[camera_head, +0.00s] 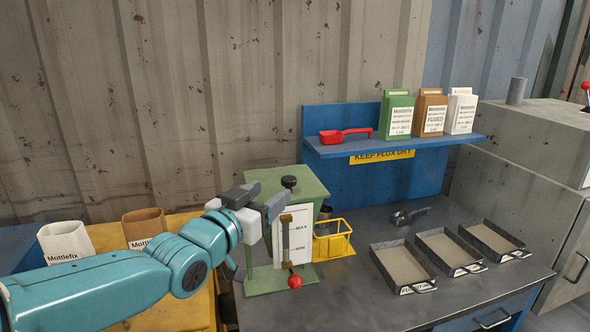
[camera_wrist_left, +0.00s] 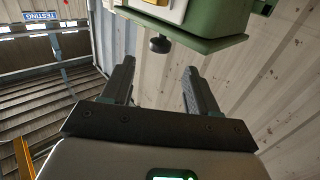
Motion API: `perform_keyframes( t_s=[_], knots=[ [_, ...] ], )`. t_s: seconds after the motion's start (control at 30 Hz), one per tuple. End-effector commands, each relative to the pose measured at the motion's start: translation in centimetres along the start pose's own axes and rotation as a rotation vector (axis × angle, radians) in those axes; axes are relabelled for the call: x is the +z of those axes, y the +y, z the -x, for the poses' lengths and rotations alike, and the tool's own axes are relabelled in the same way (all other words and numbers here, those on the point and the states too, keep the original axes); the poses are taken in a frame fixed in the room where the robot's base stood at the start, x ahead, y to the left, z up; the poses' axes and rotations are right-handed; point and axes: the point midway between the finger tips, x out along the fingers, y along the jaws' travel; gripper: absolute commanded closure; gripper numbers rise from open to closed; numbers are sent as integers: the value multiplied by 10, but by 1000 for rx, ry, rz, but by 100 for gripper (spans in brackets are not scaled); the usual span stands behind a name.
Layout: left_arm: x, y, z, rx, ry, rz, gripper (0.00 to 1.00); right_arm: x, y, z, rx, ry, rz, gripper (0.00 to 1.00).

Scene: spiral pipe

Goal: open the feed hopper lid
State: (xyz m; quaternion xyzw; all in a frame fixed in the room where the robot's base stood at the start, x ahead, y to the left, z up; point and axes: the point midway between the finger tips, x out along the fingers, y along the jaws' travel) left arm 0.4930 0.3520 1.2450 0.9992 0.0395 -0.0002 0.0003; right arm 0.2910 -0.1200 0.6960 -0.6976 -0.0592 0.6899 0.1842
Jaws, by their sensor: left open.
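The feed hopper is a green box on the bench, with a white MAX/MIN gauge panel on its front and a red ball-ended lever (camera_head: 294,281) below. Its green lid (camera_head: 310,185) lies closed on top, with a black knob (camera_head: 289,182) standing up from it. My left gripper (camera_head: 262,202) is at the hopper's upper left, close to the knob, and partly covers the lid. In the left wrist view the black knob (camera_wrist_left: 160,45) hangs from the green lid (camera_wrist_left: 215,30), ahead of the fingertips. The left fingers (camera_wrist_left: 160,80) are apart with nothing between them. My right gripper is not in view.
A yellow wire basket (camera_head: 333,240) stands right of the hopper. Several grey trays (camera_head: 402,267) and a dark scoop (camera_head: 408,216) lie on the bench. A blue shelf (camera_head: 395,145) holds a red scoop (camera_head: 345,134) and three bags. Open bags (camera_head: 66,242) stand at left.

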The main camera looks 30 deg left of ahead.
Motion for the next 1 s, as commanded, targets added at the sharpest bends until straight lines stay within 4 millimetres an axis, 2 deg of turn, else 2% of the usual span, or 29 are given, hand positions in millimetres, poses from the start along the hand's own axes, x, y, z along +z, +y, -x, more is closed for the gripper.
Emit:
perform_keyframes(
  t_s=[0.03,0.2,0.4,0.6,0.87,0.97,1.0],
  knots=[
    [-3,1,-14,3,-5,1,41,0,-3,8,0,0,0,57],
    [-2,1,-54,2,-5,0,41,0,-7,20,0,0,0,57],
    [-2,1,-91,2,-2,0,41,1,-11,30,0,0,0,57],
    [-1,0,-108,1,0,1,41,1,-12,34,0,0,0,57],
    [0,0,-110,0,0,1,41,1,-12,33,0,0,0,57],
    [0,0,-110,0,0,0,70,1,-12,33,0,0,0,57],
    [0,0,-110,0,0,0,83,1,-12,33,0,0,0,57]
  ],
)
